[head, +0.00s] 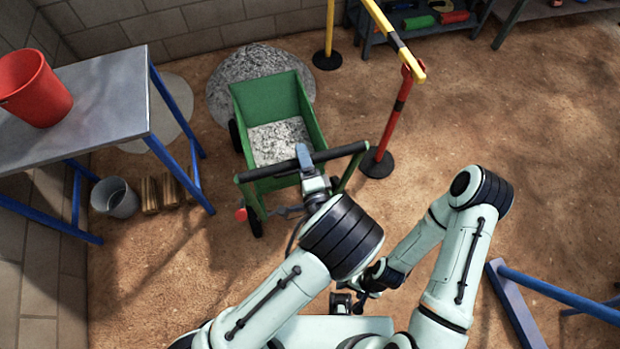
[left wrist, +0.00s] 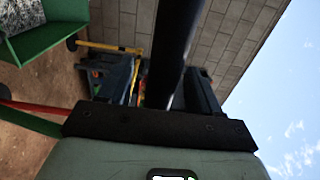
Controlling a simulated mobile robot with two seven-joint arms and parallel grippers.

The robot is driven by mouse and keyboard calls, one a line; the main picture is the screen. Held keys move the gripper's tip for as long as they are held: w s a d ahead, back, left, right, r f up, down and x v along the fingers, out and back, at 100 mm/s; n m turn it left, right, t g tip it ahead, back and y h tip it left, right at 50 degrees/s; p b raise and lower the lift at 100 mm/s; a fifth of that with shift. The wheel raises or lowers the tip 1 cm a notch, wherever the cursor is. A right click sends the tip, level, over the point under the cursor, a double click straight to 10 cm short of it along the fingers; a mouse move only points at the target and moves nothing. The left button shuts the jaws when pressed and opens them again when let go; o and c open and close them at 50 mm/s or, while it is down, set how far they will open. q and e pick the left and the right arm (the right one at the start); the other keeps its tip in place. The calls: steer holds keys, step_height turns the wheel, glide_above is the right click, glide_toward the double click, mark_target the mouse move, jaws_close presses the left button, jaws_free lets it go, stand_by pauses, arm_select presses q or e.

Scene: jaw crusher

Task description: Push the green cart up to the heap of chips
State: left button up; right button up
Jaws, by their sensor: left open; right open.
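The green cart (head: 312,125) has a tray holding grey chips (head: 280,142) and a black handle bar (head: 345,151) on the near side. The grey heap of chips (head: 228,80) lies just beyond it; the cart's far end overlaps the heap in the head view, and I cannot tell if they touch. My left gripper (head: 304,157) is open at the handle's middle. In the left wrist view the dark bar (left wrist: 177,45) runs between the fingers; part of the green cart (left wrist: 40,40) shows at upper left. My right gripper (head: 345,302) is open, low near my body, partly hidden.
A grey table (head: 105,105) with a red bucket (head: 38,92) stands left. A metal bucket (head: 116,198) is below it. A red barrier post (head: 390,130) stands close right of the cart; a yellow post (head: 328,45) is behind. Open dirt floor lies to the right.

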arm_select(q)
steer(key=v, duration=1.2)
steer(key=shift+b, duration=0.45)
steer(key=shift+r, duration=0.15)
steer(key=a+f+n+g+h, duration=0.1)
steer(key=a+f+n+g, duration=0.15)
steer(key=f, duration=0.45)
steer(key=s+a+f+n+g+h+p, duration=0.1)
steer(key=a+f+n+g, duration=0.1)
steer(key=a+f+g, duration=0.3)
steer(key=a+f+n+g+h, duration=0.1)
steer(key=a+f+n+g, duration=0.2)
steer(key=f, duration=0.5)
steer(key=s+a+f+n+g+h, duration=0.1)
steer(key=s+f+n+g+h, duration=0.1)
steer(key=s, duration=0.6)
steer(key=s+a+f+n+g+h, duration=0.2)
steer(key=s+f+n+g+h, duration=0.1)
steer(key=s+n, duration=0.4)
steer(key=shift+s+n+g+h+p, duration=0.55)
steer(key=shift+n+g, duration=0.4)
steer(key=shift+g, duration=0.4)
